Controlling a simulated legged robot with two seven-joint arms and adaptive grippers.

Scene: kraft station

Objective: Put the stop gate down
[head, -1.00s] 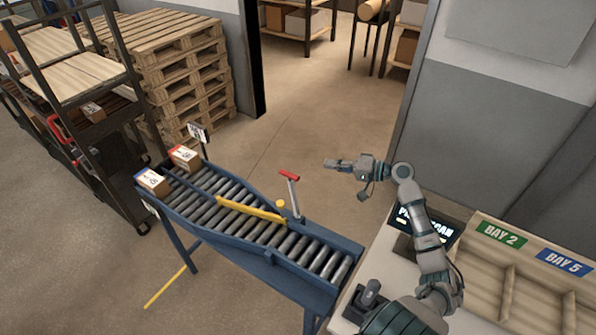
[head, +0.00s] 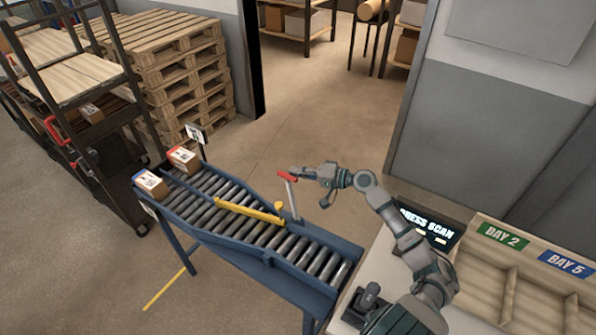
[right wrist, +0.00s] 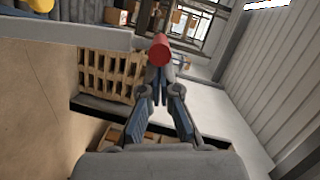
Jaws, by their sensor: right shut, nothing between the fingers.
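The stop gate's yellow bar (head: 250,210) lies diagonally over the rollers of the conveyor (head: 280,252). Its lever (head: 293,203) stands upright at the conveyor's far side, with a red handle (head: 286,176) on top. My right gripper (head: 298,172) is shut and empty, its fingertips at the handle's right end. In the right wrist view, the red handle (right wrist: 161,47) shows just beyond the closed fingertips (right wrist: 160,84); I cannot tell whether they touch. My left gripper is not in view.
Two boxes, one blue-topped (head: 150,184) and one red-topped (head: 184,158), sit at the conveyor's upper left end. A scan screen (head: 428,226) and sorting bays (head: 530,262) are at right. A shelf cart (head: 75,85) and pallets (head: 170,65) stand behind left. Floor beyond the lever is clear.

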